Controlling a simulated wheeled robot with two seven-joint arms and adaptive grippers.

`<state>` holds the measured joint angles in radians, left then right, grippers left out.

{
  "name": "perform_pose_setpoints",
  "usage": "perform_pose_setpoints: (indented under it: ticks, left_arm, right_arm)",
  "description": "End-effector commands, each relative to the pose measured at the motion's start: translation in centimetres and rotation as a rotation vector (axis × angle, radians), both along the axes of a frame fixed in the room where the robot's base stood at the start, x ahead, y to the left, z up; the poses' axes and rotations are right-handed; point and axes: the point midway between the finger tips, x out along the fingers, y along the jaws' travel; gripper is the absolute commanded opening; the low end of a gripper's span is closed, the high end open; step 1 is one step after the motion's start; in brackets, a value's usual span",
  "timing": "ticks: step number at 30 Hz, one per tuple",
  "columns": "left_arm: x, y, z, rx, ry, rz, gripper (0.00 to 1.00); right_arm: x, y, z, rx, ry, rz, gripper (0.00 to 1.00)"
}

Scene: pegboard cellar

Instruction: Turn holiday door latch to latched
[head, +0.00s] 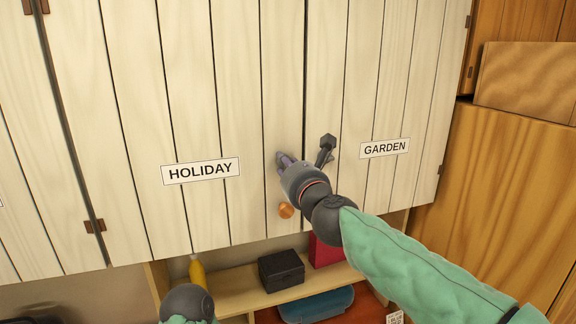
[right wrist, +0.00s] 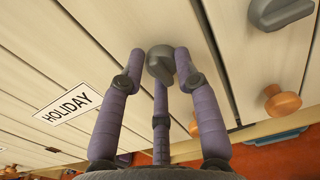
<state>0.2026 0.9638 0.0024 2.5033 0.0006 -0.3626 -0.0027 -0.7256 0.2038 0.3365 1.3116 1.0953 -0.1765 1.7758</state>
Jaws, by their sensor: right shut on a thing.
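The HOLIDAY door (head: 190,110) is a pale plank cupboard door, shut against the GARDEN door (head: 375,80). My right gripper (head: 284,160) reaches up to the HOLIDAY door's right edge. In the right wrist view its purple fingers (right wrist: 158,70) are shut around the grey HOLIDAY latch (right wrist: 160,62). Fingers cover part of that latch, so its exact angle is hard to tell; the gripper hides it in the head view. A dark part of my left arm shows at the bottom of the head view, but its gripper does not.
The grey GARDEN latch (head: 326,150) sits close to the right of my gripper. A wooden knob (head: 286,210) is just below it. Under the doors, a shelf holds a black box (head: 281,270), a yellow bottle (head: 198,272) and a red item (head: 325,250).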

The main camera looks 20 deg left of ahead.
Motion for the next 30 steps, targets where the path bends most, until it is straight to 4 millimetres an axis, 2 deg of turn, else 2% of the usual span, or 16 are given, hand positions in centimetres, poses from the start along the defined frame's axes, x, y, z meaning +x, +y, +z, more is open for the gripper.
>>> perform_pose_setpoints:
  ticks: [20,30]
  left_arm:
    - [0.0,0.0,0.11,0.0,0.0,0.0,0.4]
    - [0.01,0.0,0.46,0.0,0.0,0.0,0.4]
  right_arm:
    - [0.0,-0.33,0.82,-0.022,-0.031,-0.006,0.0]
    - [-0.06,-0.33,1.06,-0.164,-0.129,-0.007,0.0]
